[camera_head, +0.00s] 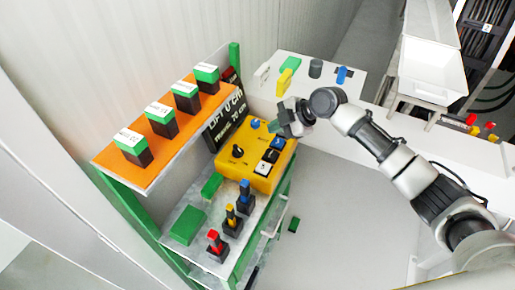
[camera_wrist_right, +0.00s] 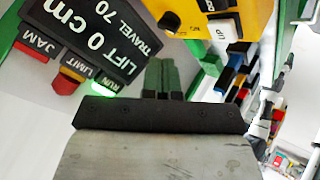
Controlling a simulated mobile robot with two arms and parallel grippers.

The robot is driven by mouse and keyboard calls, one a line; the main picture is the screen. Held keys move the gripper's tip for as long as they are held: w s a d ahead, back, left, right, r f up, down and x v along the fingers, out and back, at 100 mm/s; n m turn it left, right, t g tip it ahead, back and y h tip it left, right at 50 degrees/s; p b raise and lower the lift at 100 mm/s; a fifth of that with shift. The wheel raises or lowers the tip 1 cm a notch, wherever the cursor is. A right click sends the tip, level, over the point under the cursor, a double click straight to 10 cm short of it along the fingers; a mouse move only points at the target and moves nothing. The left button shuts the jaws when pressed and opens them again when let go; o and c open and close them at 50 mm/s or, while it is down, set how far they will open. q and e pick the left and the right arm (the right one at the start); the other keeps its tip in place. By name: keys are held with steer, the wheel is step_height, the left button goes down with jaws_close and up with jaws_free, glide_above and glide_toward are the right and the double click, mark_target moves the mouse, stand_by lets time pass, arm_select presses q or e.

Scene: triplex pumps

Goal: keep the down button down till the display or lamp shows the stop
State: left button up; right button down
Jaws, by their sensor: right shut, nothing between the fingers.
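The yellow control box (camera_head: 240,170) carries a black knob (camera_head: 238,150), a blue round button (camera_head: 255,123) and a short row of buttons. A white button (camera_wrist_right: 221,32) reads UP in the wrist view; I cannot make out a DOWN label. The black display (camera_head: 227,118) stands behind the box and reads LIFT 0 cm, TRAVEL 70 in the wrist view (camera_wrist_right: 95,30). Its RUN lamp (camera_wrist_right: 105,85) glows green; the LIMIT lamp (camera_wrist_right: 67,80) and JAM lamp (camera_wrist_right: 30,51) look unlit. My right gripper (camera_head: 277,128) is shut and empty at the box's far right edge; contact is unclear.
An orange shelf (camera_head: 180,118) with several green-topped black blocks is at the left. Red, yellow and blue levers (camera_head: 231,218) stand in front of the box. A white counter (camera_head: 330,95) holds small coloured items behind my right gripper.

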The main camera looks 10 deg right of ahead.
mark_target(271, 155)
steer(key=shift+n, duration=0.5)
steer(key=f+b, duration=0.1)
steer(key=f, duration=0.1)
steer(key=f+b, duration=0.4)
steer(key=shift+s+a+f, duration=0.15)
steer(key=shift+a+f, duration=0.05)
steer(key=shift+a, duration=0.2)
arm_select(q)
steer(key=f, duration=0.3)
steer(key=f+b, duration=0.1)
steer(key=f, duration=0.1)
steer(key=shift+w+a+f, duration=0.1)
steer(key=shift+a+f, duration=0.2)
steer(key=shift+f, duration=0.05)
arm_select(e)
steer(key=shift+f, duration=0.35)
stand_by(0.7)
arm_select(q)
steer(key=shift+f+b, duration=0.4)
steer(key=shift+f, duration=0.05)
arm_select(e)
steer(key=shift+f, duration=0.35)
arm_select(q)
steer(key=shift+f+b, duration=0.5)
arm_select(e)
steer(key=shift+f, duration=0.6)
stand_by(0.5)
